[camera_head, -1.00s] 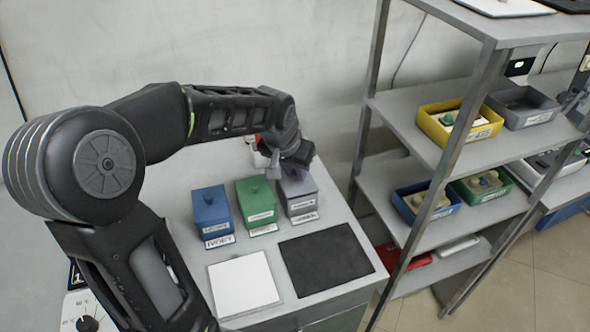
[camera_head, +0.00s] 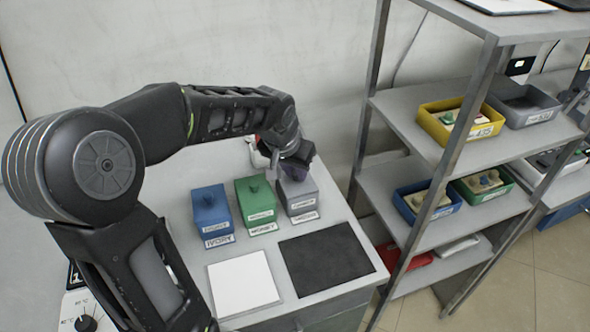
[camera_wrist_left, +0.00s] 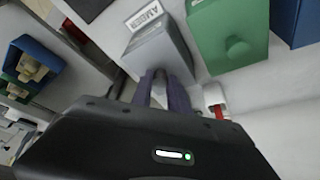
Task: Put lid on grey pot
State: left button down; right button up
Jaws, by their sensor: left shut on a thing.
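The grey pot (camera_head: 300,197) stands at the right end of a row of three pots on the white worktop; it also shows in the wrist view (camera_wrist_left: 157,50). My left gripper (camera_head: 296,173) is right above it, pointing down, its two fingers (camera_wrist_left: 163,92) shut on the lid at the pot's top. The lid and its knob are mostly hidden by the gripper. The lid looks to be at the pot's rim, but I cannot tell whether it is fully seated. My right gripper is not in view.
A green pot (camera_head: 257,207) and a blue pot (camera_head: 212,215), both with knobbed lids, stand left of the grey pot. A white mat (camera_head: 243,284) and a black mat (camera_head: 326,258) lie in front. A shelf rack (camera_head: 425,140) with coloured bins stands to the right.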

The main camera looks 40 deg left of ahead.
pick_arm(q)
jog(key=shift+f, duration=0.2)
dwell(0.3)
dwell(0.3)
jog(key=c, duration=1.2)
grip_release()
jog(key=shift+o, duration=0.6)
jog(key=o, duration=0.4)
jog(key=shift+c, duration=0.2)
jog(key=shift+r, duration=0.1)
jog(key=shift+r+p, duration=2.3)
jog(key=shift+r, duration=1.15)
